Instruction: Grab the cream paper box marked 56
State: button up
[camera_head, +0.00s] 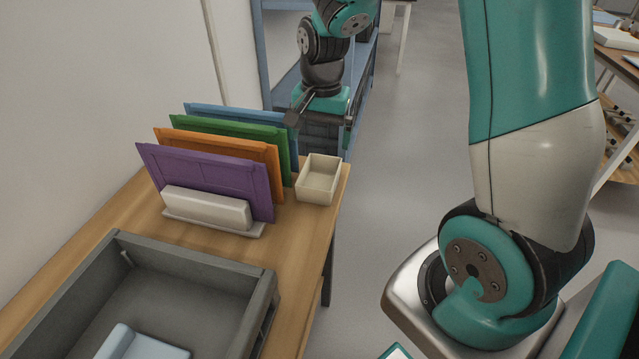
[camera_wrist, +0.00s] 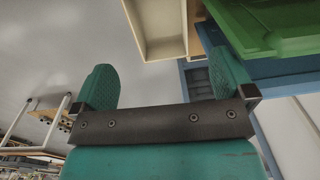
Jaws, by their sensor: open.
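A small open-topped cream box (camera_head: 319,183) stands at the far right corner of the wooden table. No number can be read on it from here. My gripper (camera_head: 322,122) is above and behind the box, past the table's far end, and apart from it. In the wrist view the cream box (camera_wrist: 158,47) shows at the top, beyond my gripper (camera_wrist: 163,75). The two teal fingers are wide apart with nothing between them.
Purple (camera_head: 215,178), orange (camera_head: 225,146), green (camera_head: 240,130) and blue panels stand in a pale rack (camera_head: 205,207) close left of the box. A grey tray (camera_head: 190,258) is nearer on the table (camera_head: 290,235). Open floor lies to the right.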

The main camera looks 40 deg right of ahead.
aim_at(318, 187)
notch_tip(318, 187, down, 11)
jog(key=shift+a+f+b, duration=0.1)
jog(key=shift+a+b, duration=0.05)
jog(key=shift+b, duration=0.5)
jog(key=c, duration=0.8)
